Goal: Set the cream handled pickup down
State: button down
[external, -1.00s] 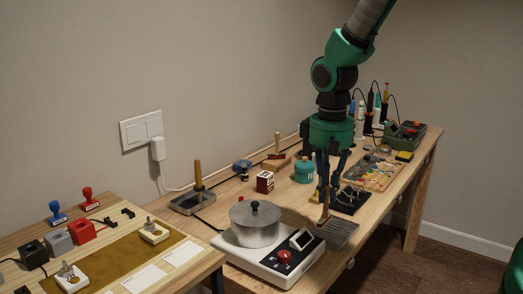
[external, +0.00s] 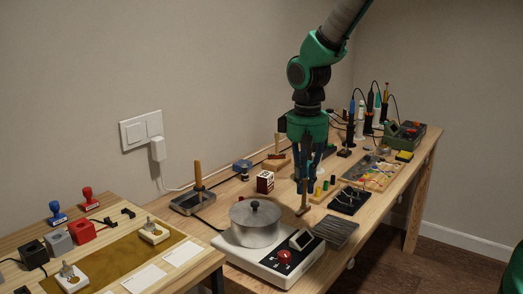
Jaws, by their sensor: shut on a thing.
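My gripper (external: 306,184) points straight down over the long bench, near the back right of the lidded pot. It is shut on a thin upright tan handle (external: 304,199), which I take to be the cream handled pickup's. Its lower end is small and dark, just behind the scale. I cannot tell whether it touches the bench top or hangs just above it. The fingers hide the upper part of the handle.
A grey pot (external: 254,226) stands on the white scale (external: 268,262). A dark slatted mat (external: 337,231) and a black rack (external: 349,200) lie to the right. A brown box (external: 265,182) stands to the left. Bare wood (external: 233,198) shows left of the gripper.

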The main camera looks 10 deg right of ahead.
jog(key=w+a+b, duration=0.1)
jog(key=w+a, duration=0.3)
jog(key=w, duration=0.3)
jog(key=shift+w+a+f, duration=0.35)
jog(key=shift+f, duration=0.05)
jog(key=shift+f+b, duration=0.45)
jog(key=shift+f, duration=1.3)
jog(key=shift+f, duration=0.15)
jog(key=c, duration=1.8)
grip_release()
jog(key=shift+o, duration=0.2)
notch_tip(320, 180, up, 12)
jog(key=p, duration=0.2)
